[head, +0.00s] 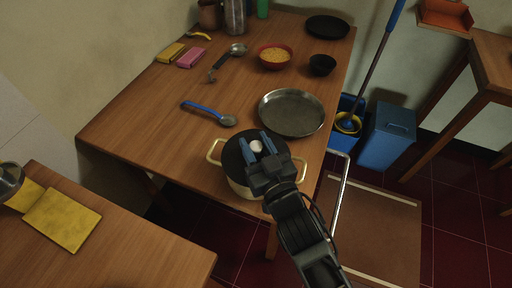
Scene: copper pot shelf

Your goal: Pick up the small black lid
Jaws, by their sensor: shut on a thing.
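The small black lid (232,158) is a dark disc with a pale round knob (256,146). It covers the top of a cream pot (240,189) with two side handles, at the near edge of the wooden table. My gripper (256,147) is over the lid, with its blue fingers on either side of the knob, shut on it. My gripper and wrist hide the right part of the lid. I cannot tell whether the lid rests on the rim or is slightly raised.
A metal pan (291,112) lies just behind the pot. A blue-handled spoon (210,114) lies to the left. Farther back are a red bowl (275,57), a black bowl (322,65) and a black plate (327,27). A second table (150,240) is at lower left.

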